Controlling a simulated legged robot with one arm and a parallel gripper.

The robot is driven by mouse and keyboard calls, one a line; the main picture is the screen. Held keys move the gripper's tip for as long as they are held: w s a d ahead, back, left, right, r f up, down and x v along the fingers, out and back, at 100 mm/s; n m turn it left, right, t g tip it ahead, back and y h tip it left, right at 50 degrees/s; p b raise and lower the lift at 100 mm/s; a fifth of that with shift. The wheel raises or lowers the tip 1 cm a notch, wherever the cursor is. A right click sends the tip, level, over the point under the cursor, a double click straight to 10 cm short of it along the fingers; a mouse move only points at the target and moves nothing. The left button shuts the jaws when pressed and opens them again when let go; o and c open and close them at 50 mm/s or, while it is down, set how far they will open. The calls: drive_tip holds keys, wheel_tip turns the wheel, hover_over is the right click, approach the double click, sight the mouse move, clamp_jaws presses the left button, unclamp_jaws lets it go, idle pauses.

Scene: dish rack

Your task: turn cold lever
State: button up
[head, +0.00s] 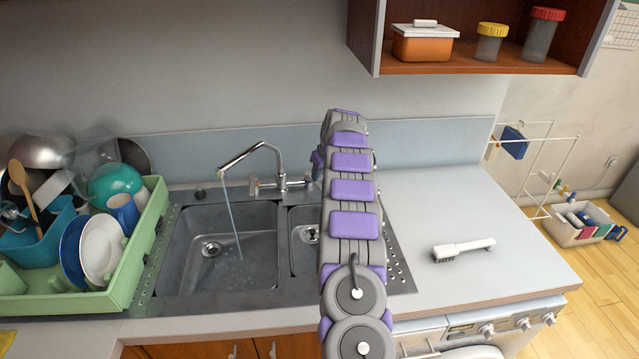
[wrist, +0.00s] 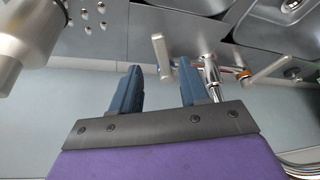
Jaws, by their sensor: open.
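The cold lever (wrist: 161,54), pale grey with a blue mark near its base, shows in the wrist view just ahead of the gap between my fingertips. My gripper (wrist: 158,68) is open and empty, with its two dark blue fingers spread. I cannot tell whether a finger touches the lever. The hot lever (wrist: 268,69), with an orange-red mark, is to the right. The chrome faucet body (wrist: 209,72) stands between the levers. In the head view the faucet (head: 262,150) runs a thin stream of water into the left basin. My arm hides the gripper and the cold lever there.
A green dish rack (head: 140,255) full of dishes stands left of the sink (head: 180,285). A brush (head: 463,249) lies on the right counter, which is otherwise clear. A wall shelf (head: 475,68) with containers hangs above right. The backsplash (head: 420,145) is close behind the faucet.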

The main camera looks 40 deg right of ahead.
sight(318, 183)
drive_tip(key=shift+b+x, duration=0.35)
drive_tip(key=shift+x, duration=2.05)
drive_tip(key=shift+w, duration=0.1)
drive_tip(key=shift+c, duration=0.4)
clamp_jaws()
